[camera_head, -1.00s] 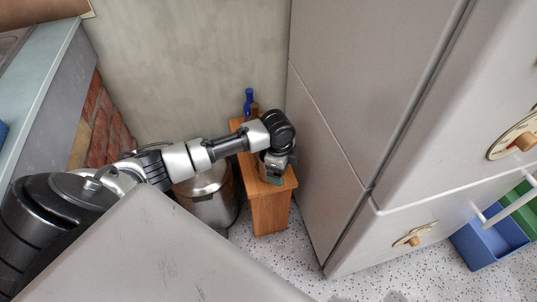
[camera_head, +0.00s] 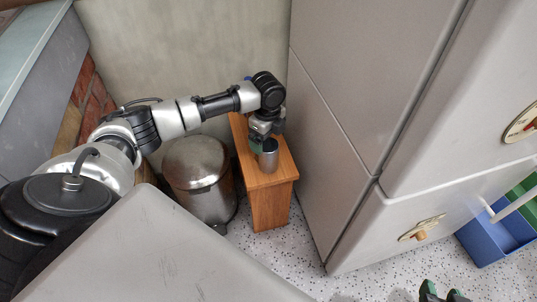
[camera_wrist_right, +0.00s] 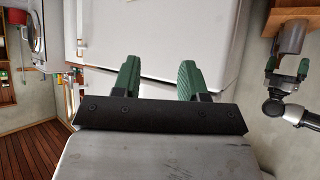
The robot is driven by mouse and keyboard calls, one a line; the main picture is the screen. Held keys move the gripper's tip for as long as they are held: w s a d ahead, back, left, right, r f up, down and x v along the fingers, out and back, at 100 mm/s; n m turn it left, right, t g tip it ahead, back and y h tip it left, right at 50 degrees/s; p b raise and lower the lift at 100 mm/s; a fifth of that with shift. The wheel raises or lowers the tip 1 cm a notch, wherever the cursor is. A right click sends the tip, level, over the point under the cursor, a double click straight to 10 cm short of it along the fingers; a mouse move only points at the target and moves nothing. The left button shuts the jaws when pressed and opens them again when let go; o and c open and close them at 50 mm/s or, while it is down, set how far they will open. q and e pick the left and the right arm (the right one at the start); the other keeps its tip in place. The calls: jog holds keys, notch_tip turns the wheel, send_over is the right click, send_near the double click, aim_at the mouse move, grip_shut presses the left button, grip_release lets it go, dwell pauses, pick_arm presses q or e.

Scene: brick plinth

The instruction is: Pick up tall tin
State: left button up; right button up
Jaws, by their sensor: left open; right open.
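The tall tin (camera_head: 269,158) is a grey metal cylinder standing upright on a narrow wooden stand (camera_head: 270,180) beside the tall pale cabinet. My left gripper (camera_head: 262,138) is open at the tin's back side, close to its top. I cannot tell whether it touches the tin. The right wrist view also shows the tin (camera_wrist_right: 292,38) at the upper right, with the left gripper's green fingers (camera_wrist_right: 286,66) around its near end. My right gripper (camera_wrist_right: 157,78) is open and empty, its green fingers apart. Its tips (camera_head: 441,292) show at the bottom edge of the head view.
A metal bin (camera_head: 199,178) stands left of the wooden stand. The tall cabinet (camera_head: 350,120) rises close on the right. A blue bottle behind the stand is mostly hidden by my arm. Blue (camera_head: 492,240) and green bins sit at the far right. Speckled floor is clear in front.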

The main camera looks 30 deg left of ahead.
aim_at(268, 148)
pick_arm(q)
jog(key=f+b, duration=0.1)
jog(key=f, duration=0.1)
jog(key=f+b, duration=0.1)
jog(key=f, duration=0.1)
jog(key=shift+d+f, duration=0.2)
jog(key=shift+f, duration=0.4)
pick_arm(e)
jog(key=w+a+r+t+y, duration=0.2)
jog(key=w+r+t, duration=0.1)
jog(key=r+t, duration=0.3)
jog(key=shift+w+a+r+t, duration=0.15)
jog(key=shift+w+r+t, duration=0.25)
jog(key=shift+r, duration=0.1)
pick_arm(q)
jog(key=shift+c, duration=0.4)
jog(key=c, duration=0.9)
jog(key=shift+r, duration=0.15)
